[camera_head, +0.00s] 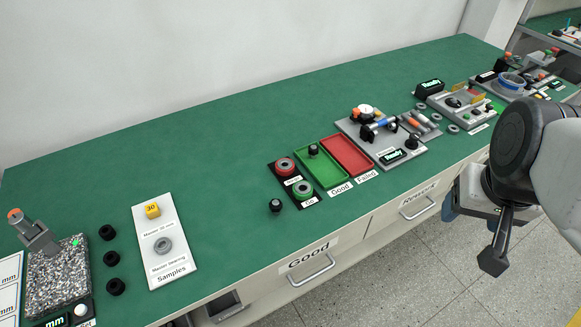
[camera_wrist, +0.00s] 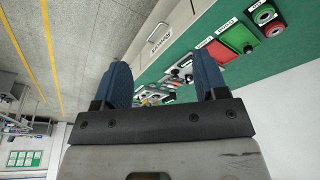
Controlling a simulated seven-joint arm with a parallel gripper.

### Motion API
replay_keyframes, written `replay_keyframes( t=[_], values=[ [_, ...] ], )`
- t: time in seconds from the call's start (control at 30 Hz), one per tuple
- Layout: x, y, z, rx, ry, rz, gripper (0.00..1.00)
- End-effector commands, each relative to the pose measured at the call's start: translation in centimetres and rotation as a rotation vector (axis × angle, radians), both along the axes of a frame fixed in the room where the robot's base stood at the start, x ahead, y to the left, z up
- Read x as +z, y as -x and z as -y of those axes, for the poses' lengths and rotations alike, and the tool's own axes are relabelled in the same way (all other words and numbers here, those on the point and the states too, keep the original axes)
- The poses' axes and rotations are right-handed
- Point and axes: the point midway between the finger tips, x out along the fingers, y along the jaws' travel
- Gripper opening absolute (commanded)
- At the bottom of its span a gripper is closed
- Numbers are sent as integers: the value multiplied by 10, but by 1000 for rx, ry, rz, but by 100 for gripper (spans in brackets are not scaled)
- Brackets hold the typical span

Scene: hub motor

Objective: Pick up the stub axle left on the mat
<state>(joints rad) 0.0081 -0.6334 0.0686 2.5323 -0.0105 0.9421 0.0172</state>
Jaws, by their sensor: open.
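A small dark, upright stub-like part (camera_head: 276,205) stands on the green mat (camera_head: 220,130) near the bench's front edge, left of the GO ring; it looks like the stub axle. A similar dark part (camera_head: 313,150) stands in the green Good tray (camera_head: 325,176) and also shows in the wrist view (camera_wrist: 248,48). My gripper (camera_wrist: 162,65) is open with its two blue fingers apart and nothing between them. In the head view it is off the bench's front edge at the right, far from the part, its fingers mostly hidden.
A red Failed tray (camera_head: 347,156) and a grey fixture (camera_head: 382,137) stand right of the Good tray. Red (camera_head: 285,166) and green (camera_head: 302,189) ring gauges are near the part. Three black parts (camera_head: 112,258) and a white Samples board (camera_head: 166,250) are left. Mat between is clear.

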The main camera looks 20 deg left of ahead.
Motion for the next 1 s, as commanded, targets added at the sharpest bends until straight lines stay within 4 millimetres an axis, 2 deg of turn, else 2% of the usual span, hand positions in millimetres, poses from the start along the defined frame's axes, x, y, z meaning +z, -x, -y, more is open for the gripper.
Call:
replay_keyframes(
  t=[0.67,0.87,1.0],
  values=[
    [0,-2,-2,7,1,-2,66],
    [-4,-17,-13,56,4,-15,66],
    [-10,-37,-29,123,8,-31,66]
  ],
)
